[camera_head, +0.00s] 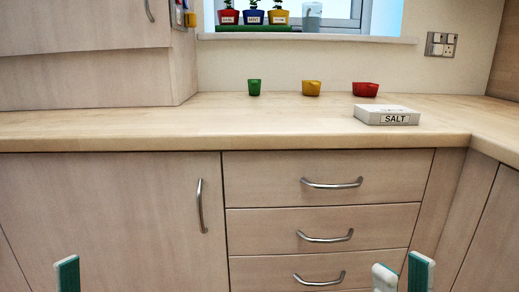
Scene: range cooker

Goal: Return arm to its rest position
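My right gripper (403,275) is at the bottom edge, right of centre. Its two white and teal fingertips show with a gap between them and nothing in it. It is in front of the drawers, below the worktop. My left gripper (67,273) shows only as one white and teal fingertip at the bottom left, in front of the cupboard door. The rest of it is out of view, so I cannot tell whether it is open. The arms themselves are out of view.
The worktop (130,124) holds a white SALT box (386,115) and small green (254,88), yellow (311,88) and red (365,90) containers. Below are a cupboard door handle (200,206) and drawers with handles (331,184). Potted plants stand on the windowsill (340,38). The left worktop is clear.

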